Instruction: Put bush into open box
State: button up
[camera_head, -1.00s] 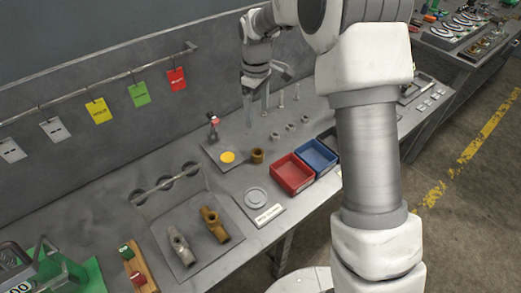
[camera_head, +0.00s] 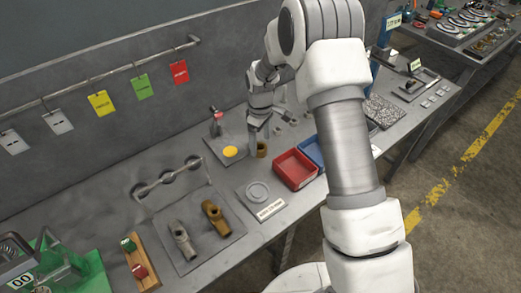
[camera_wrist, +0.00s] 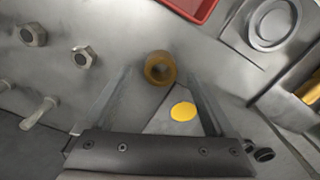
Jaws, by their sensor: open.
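The bush (camera_head: 262,149) is a short brass-coloured ring standing on the bench, just right of a plate with a yellow disc. In the wrist view the bush (camera_wrist: 160,67) appears between the tips of my open fingers, with its bore facing the camera. My gripper (camera_head: 259,137) is open and empty, pointing down close above or around the bush; I cannot tell its exact height. An open red box (camera_head: 295,170) stands to the right of the bush, with an open blue box (camera_head: 313,152) beside it, partly hidden by my arm. I cannot tell which box is meant.
The plate with the yellow disc (camera_head: 230,151) and a small red-topped item (camera_head: 217,116) are left of the gripper. Bolts and nuts (camera_wrist: 84,57) lie nearby. A round grey dish (camera_head: 258,191) and two valve-like fittings (camera_head: 215,217) are toward the front.

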aim_at(261, 147)
jog(key=shift+f, duration=1.5)
grip_shut()
